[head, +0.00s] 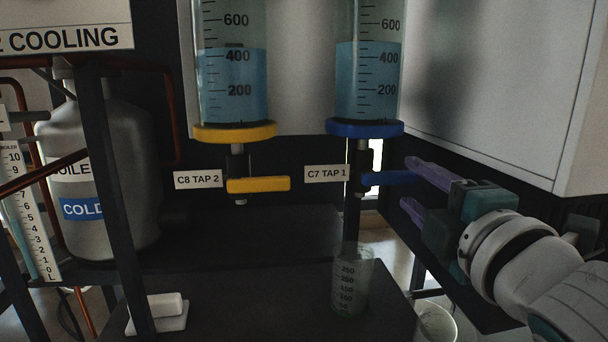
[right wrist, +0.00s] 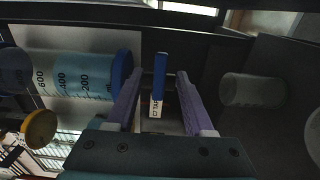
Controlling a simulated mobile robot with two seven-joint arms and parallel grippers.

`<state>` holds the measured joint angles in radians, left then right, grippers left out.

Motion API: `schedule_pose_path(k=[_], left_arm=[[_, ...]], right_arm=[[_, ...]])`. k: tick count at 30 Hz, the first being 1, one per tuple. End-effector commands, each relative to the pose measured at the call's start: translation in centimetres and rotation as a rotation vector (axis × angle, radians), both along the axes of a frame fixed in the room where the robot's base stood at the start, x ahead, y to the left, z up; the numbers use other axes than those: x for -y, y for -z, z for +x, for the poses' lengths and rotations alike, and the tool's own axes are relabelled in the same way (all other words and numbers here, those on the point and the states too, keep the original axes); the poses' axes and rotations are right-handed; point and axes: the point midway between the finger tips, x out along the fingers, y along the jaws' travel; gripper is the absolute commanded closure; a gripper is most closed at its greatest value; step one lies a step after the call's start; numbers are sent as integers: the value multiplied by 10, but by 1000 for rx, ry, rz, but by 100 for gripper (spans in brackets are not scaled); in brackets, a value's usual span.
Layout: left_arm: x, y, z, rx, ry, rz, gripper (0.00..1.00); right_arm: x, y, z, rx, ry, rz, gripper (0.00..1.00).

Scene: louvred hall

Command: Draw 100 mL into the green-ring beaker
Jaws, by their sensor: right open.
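The right column (head: 370,80), labelled C7 TAP 1, holds blue liquid to a little below 500. Its blue tap handle (head: 388,178) points sideways to the right. My right gripper (head: 410,184) is open around the handle's free end; in the right wrist view the blue handle (right wrist: 160,78) stands between the two purple fingers, with gaps on both sides. A clear graduated beaker (head: 350,285) stands upright on the dark bench below this tap and looks empty. It also shows in the right wrist view (right wrist: 252,90). I cannot make out a green ring on it. My left gripper is not in view.
The left column (head: 233,85), with yellow tap handle (head: 258,184), hangs beside it, labelled C8 TAP 2. A second clear vessel (head: 437,322) stands lower right. A grey boiler tank (head: 110,165) and frame bars stand left. A white cabinet (head: 500,80) overhangs the right.

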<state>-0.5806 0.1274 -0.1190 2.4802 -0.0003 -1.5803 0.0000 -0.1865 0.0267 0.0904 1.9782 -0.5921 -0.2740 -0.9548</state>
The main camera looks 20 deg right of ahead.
Motion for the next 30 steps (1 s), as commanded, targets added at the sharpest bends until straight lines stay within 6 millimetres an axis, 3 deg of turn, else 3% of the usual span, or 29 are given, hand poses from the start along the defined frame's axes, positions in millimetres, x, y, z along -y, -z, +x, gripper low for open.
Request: schedule_pose_path(k=[5,26,30], left_arm=[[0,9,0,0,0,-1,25],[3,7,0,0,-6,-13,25],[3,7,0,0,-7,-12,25]], right_arm=[[5,2,23,1,-1,0,48],[10,1,40,-1,-1,2,48],[10,0,40,-1,-1,2,61]])
